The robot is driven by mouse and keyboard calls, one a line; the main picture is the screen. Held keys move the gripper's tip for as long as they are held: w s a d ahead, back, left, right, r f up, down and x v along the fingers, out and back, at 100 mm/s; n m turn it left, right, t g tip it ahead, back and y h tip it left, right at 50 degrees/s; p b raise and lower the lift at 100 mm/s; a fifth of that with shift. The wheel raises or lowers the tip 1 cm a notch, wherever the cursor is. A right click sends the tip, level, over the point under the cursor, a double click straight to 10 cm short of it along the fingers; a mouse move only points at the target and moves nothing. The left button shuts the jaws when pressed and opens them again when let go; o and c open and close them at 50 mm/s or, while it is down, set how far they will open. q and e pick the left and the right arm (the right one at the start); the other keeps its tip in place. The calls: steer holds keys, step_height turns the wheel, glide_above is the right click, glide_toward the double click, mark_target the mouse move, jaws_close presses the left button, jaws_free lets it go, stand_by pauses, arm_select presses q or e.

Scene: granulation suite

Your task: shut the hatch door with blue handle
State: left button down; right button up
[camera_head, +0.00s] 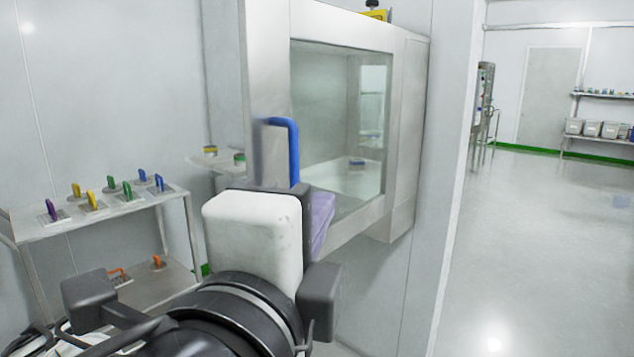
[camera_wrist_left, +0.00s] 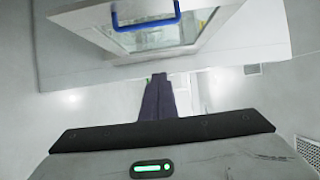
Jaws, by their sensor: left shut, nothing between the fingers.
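The hatch door (camera_head: 268,75) is a pale framed panel with a glass window, set high at the wall. Its blue handle (camera_head: 293,150) stands upright near the panel's left edge. In the left wrist view the blue handle (camera_wrist_left: 147,23) shows at the top, in front of the glass. I cannot tell how far the door stands from its frame. My left gripper (camera_head: 321,222) is shut and empty, its purple fingers just below and right of the handle, apparently not holding it. The fingers also show in the left wrist view (camera_wrist_left: 157,98). My right gripper is out of view.
A metal rack (camera_head: 30,222) at the left holds several small plates with coloured handles. A small shelf (camera_head: 205,160) sits behind the hatch's left side. A wall edge (camera_head: 455,150) stands right of the hatch. Open floor (camera_head: 540,230) lies beyond it.

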arm_select(q)
steer(key=w+a, duration=0.2)
steer(key=w, duration=0.9)
steer(key=shift+w+p, duration=0.2)
steer(key=shift+p, duration=0.15)
steer(key=shift+a, duration=0.15)
